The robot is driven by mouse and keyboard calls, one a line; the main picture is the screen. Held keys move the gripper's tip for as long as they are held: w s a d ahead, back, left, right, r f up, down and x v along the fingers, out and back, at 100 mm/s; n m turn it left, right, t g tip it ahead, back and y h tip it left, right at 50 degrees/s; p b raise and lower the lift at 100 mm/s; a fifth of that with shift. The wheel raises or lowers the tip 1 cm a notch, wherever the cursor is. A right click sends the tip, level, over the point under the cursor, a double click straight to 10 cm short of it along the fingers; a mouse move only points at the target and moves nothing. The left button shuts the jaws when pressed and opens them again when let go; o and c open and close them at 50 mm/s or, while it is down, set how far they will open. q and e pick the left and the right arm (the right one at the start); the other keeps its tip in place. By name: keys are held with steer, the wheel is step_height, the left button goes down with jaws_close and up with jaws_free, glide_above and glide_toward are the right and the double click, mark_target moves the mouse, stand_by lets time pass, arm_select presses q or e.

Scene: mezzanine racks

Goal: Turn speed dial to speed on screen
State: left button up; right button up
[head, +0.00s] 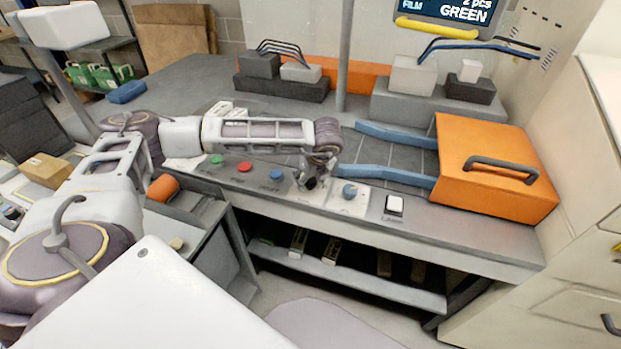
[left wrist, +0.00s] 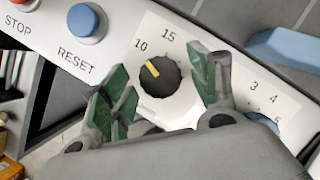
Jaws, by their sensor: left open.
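The speed dial (left wrist: 168,82) is a black knob with a yellow pointer on a white plate marked 10 and 15. In the left wrist view the pointer aims up and left, a little to the left of the 10. My left gripper (left wrist: 163,72) is open, with its green-padded fingers on either side of the dial; I cannot tell if they touch it. The screen (head: 446,10) is cut off at the top; "FILM", "2 pcs" and "GREEN" show. My right gripper is not in view.
Green (head: 217,160), red (head: 244,167) and blue (head: 277,174) buttons lie left of the dial. A blue knob (head: 350,190) and a white switch (head: 394,206) are to its right. Blue rails run to an orange cover (head: 500,150) with a dark handle.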

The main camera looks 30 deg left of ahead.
arm_select(q)
steer(key=c, duration=0.8)
steer(key=shift+c, duration=1)
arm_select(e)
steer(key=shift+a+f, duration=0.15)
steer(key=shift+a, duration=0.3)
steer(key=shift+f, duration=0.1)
